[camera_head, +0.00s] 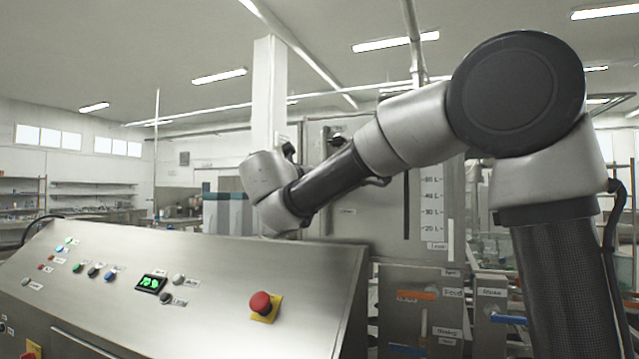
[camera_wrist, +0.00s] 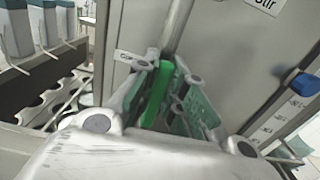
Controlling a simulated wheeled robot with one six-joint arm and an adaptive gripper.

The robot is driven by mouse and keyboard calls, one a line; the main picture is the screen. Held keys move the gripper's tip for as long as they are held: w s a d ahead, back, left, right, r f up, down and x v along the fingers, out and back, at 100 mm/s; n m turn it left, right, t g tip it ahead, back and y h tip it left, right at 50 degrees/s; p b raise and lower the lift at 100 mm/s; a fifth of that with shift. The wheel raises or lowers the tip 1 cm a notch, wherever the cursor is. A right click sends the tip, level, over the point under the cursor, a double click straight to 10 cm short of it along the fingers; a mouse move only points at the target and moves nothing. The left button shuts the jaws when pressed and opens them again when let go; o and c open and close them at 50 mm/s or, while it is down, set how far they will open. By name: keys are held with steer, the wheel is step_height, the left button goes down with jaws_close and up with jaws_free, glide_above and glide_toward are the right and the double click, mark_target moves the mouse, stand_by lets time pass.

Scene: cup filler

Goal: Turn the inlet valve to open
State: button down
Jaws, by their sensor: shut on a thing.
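In the wrist view, a green valve handle (camera_wrist: 155,96) stands between the fingers of my gripper (camera_wrist: 167,76). The gripper is shut on this handle. A grey metal pipe (camera_wrist: 178,25) rises just beyond it, in front of the steel tank face (camera_wrist: 222,50). A small label (camera_wrist: 132,60) beside the fingers is too blurred to read surely, so I cannot tell from it whether this is the inlet valve. The fingers hide part of the handle, and its turned angle is unclear. In the head view my arm reaches behind the control panel, and the fingers and green handle are hidden.
The sloped steel control panel (camera_head: 200,250) carries buttons and a red emergency stop (camera_head: 261,303). Orange (camera_head: 417,295) and blue (camera_head: 508,319) handles sit at the lower right. A blue knob (camera_wrist: 302,82) is right of my gripper. Several capped containers (camera_wrist: 50,20) stand at the left.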

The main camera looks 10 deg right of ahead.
stand_by(0.4)
steer(key=c, duration=1.5)
jaws_free()
steer(key=shift+o, duration=0.2)
steer(key=v, duration=1.2)
